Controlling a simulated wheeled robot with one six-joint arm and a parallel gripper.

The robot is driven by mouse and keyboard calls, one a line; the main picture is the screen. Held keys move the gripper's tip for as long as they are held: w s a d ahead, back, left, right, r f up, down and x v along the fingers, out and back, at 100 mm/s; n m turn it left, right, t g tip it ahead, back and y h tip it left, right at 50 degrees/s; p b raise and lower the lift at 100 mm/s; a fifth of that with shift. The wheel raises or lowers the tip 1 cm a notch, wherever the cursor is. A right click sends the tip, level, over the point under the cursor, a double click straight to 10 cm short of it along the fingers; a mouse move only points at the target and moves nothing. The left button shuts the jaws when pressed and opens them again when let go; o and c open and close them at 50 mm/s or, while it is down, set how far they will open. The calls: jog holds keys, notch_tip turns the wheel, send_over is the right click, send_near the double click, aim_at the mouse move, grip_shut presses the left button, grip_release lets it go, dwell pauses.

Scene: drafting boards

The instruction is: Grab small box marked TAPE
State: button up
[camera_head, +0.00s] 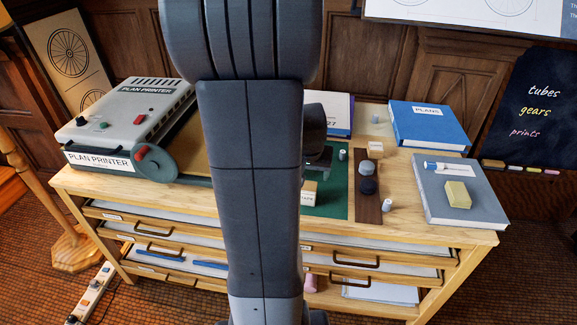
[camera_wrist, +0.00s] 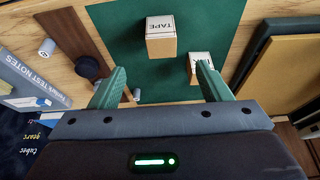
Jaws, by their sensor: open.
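The small box marked TAPE (camera_wrist: 161,38) is brown cardboard with a white labelled face. It stands on the green mat (camera_wrist: 205,15), near the top middle of the wrist view. My gripper (camera_wrist: 160,70) is open, with its two green fingers apart and nothing between them. The box lies beyond the fingertips, roughly centred between them, with no contact visible. A second small box (camera_wrist: 198,62) with a white top is partly hidden behind the right finger. In the head view a small labelled box (camera_head: 308,197) shows on the mat beside my arm, its lettering too small to read surely.
A dark wooden strip (camera_head: 369,206) with dark round pieces lies right of the mat. Farther right are a grey book (camera_head: 480,205) bearing a yellow block (camera_head: 457,194), and a blue PLANS binder (camera_head: 428,130). The plan printer (camera_head: 125,118) stands left. My arm hides the table's middle.

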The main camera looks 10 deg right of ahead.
jog(key=x, duration=0.4)
jog(key=b+x, duration=0.1)
jog(key=x, duration=0.9)
jog(key=shift+w, duration=0.45)
jog(key=c, duration=1.1)
